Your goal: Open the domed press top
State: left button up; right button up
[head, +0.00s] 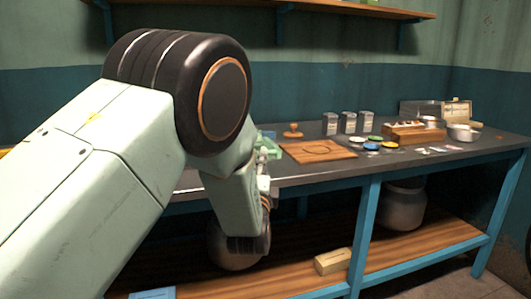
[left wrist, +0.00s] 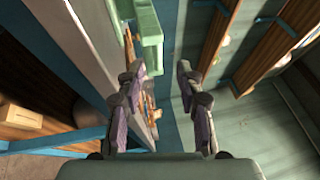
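A pale green piece of equipment, likely the press, shows in part behind my left arm on the bench in the head view (head: 268,146). A pale green part also shows ahead of the fingers in the left wrist view (left wrist: 150,35). I cannot make out a domed top for certain in either view. My left gripper (left wrist: 160,75) is open and empty, its two fingers apart, with the green part beyond the left finger. In the head view my left arm hides much of the bench's left side. My right gripper is in neither view.
The dark bench top (head: 410,163) holds a wooden board (head: 318,152), a wooden knobbed stamp (head: 292,131), several grey tins (head: 348,122) and a wooden rack (head: 415,133). A wooden block (head: 332,262) lies on the lower shelf. A wall shelf (head: 340,8) runs above.

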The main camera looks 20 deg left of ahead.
pick_arm(q)
jog(key=x, duration=0.2)
jog(key=b+x, duration=0.1)
jog(key=x, duration=0.2)
jog(key=b+x, duration=0.1)
jog(key=x, duration=0.2)
jog(key=shift+d+f, duration=0.1)
jog(key=shift+f, duration=0.2)
jog(key=shift+r, duration=0.1)
jog(key=shift+c, duration=0.2)
grip_shut()
